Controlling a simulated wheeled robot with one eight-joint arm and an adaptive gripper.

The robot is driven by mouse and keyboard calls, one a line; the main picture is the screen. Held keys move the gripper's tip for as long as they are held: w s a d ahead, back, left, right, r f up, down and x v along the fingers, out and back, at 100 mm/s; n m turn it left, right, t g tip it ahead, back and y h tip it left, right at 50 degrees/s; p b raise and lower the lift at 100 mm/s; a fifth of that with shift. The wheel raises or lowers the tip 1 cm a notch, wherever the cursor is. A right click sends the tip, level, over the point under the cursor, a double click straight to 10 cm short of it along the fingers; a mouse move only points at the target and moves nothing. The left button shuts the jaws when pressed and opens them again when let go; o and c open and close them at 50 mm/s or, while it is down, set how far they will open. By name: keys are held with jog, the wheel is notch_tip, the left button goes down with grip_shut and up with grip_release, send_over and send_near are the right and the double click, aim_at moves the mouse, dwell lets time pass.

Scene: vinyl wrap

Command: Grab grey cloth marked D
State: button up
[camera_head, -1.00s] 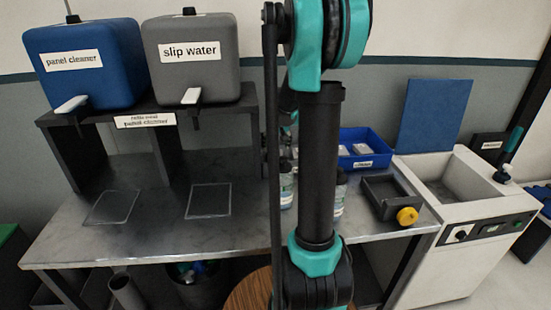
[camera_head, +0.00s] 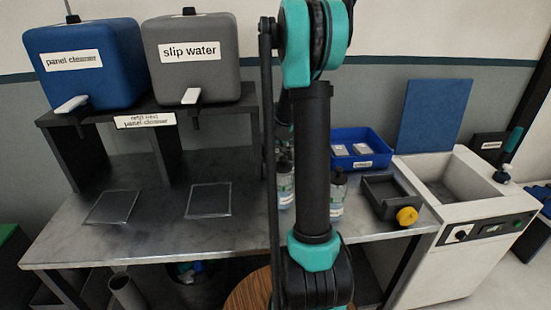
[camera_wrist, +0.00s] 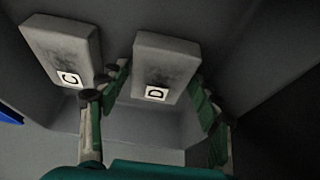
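In the wrist view, a grey block-shaped cloth with a white tag marked D (camera_wrist: 165,62) lies upper centre. A similar grey cloth marked C (camera_wrist: 62,45) lies to its left with a gap between. My gripper (camera_wrist: 157,82) is open, with one green-padded finger on each side of the D cloth's near end. The left finger is in the gap between the two cloths. I cannot tell whether either finger touches the D cloth.
A blue bin (camera_head: 376,163) holding two pale grey pieces stands on the metal table (camera_head: 160,232). Bottles (camera_head: 337,195) stand near my arm.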

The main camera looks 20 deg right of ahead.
jog(key=c, duration=0.6)
jog(key=shift+r, duration=0.1)
